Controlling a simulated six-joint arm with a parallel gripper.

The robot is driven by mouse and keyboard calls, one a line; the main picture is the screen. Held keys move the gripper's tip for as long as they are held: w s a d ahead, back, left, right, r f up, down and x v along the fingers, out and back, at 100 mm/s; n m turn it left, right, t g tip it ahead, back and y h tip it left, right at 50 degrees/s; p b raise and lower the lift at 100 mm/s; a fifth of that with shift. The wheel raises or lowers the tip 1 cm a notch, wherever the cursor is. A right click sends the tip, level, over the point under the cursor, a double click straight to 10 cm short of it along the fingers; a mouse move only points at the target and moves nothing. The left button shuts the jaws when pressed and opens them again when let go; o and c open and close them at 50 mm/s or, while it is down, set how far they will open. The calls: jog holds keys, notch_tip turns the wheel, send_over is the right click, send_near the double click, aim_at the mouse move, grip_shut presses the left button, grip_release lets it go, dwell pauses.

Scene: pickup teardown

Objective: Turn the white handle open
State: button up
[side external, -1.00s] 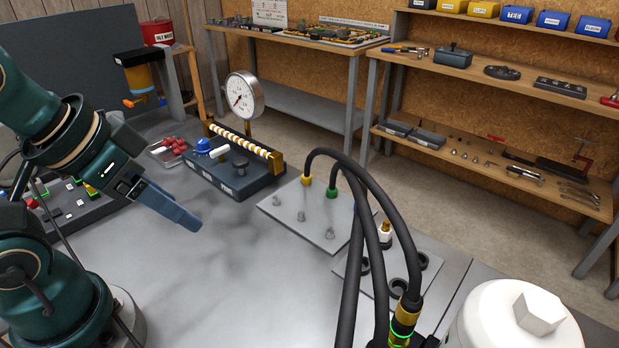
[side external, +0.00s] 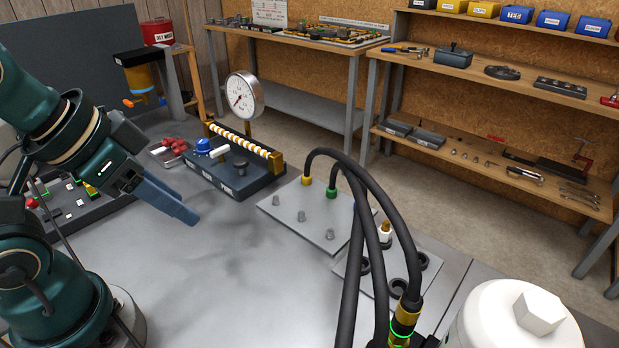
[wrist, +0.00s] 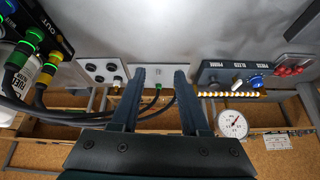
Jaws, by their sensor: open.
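A white handle (side external: 219,155) sticks out on top of a dark block (side external: 238,186), between a blue knob (side external: 203,146) and a dark knob (side external: 240,163).
A gauge (side external: 243,94) stands behind the block, beside a yellow-and-white striped bar (side external: 240,140). A grey plate (side external: 312,214) with black hoses (side external: 350,270) lies to the right. A tray of red parts (side external: 170,150) is at left. The bench (side external: 220,280) in front is clear.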

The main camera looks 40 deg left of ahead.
jog(key=w+r+m, duration=0.2)
jog(key=w+r, duration=0.2)
jog(key=n+g, duration=0.1)
jog(key=n, duration=0.2)
send_over(218, 149)
jog(key=s, duration=0.3)
jog(key=f, duration=1)
jog(key=shift+w, duration=0.2)
jog(key=shift+x, duration=2.4)
grip_shut()
